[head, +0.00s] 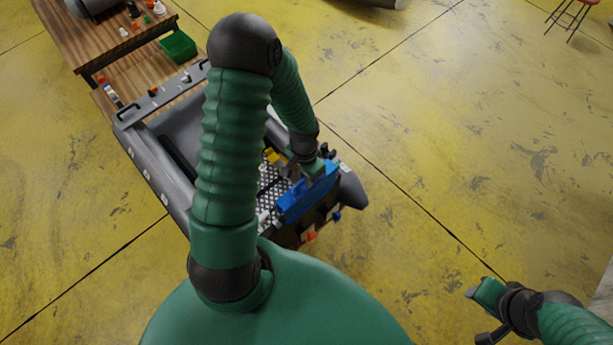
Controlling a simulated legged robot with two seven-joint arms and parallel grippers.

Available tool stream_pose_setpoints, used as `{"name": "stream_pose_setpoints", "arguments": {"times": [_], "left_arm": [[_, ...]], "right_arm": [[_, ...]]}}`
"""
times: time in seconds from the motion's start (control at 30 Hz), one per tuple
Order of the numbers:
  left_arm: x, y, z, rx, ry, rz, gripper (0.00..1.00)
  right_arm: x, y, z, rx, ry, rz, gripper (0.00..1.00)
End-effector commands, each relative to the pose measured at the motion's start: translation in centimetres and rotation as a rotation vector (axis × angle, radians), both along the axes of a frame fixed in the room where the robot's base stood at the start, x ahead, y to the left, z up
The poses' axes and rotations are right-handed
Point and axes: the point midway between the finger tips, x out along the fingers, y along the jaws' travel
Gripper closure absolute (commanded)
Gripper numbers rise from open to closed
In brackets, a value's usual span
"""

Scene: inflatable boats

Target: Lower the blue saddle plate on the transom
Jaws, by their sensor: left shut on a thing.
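The blue saddle plate (299,199) is at the near end of the grey inflatable boat (178,187), over the transom area. My left gripper (314,172) is shut on the plate's upper part, coming down from above. Whether the plate touches the transom or hangs just above it I cannot tell.
A wooden bench (110,38) with small parts and a green bin (178,46) stand at the upper left. Small yellow and orange parts (310,237) sit around the boat's near end. A stool (571,14) is far upper right. The yellow floor to the right is clear.

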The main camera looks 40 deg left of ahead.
Motion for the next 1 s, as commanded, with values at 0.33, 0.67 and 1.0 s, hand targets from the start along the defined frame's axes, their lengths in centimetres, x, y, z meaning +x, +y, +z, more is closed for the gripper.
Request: {"name": "stream_pose_setpoints", "arguments": {"times": [0.33, 0.67, 1.0], "left_arm": [[0.05, 0.22, -0.08, -0.002, 0.0, 0.0, 1.0], [-0.1, 0.74, 0.02, -0.006, 0.001, 0.002, 1.0], [-0.07, 0.73, -0.23, -0.006, 0.0, 0.001, 1.0]], "right_arm": [[-0.01, 0.0, -0.01, 0.0, 0.0, 0.0, 0.64], [-0.01, 0.0, 0.55, 0.0, 0.0, 0.0, 0.64], [-0.01, 0.0, 0.34, 0.0, 0.0, 0.0, 0.64]]}}
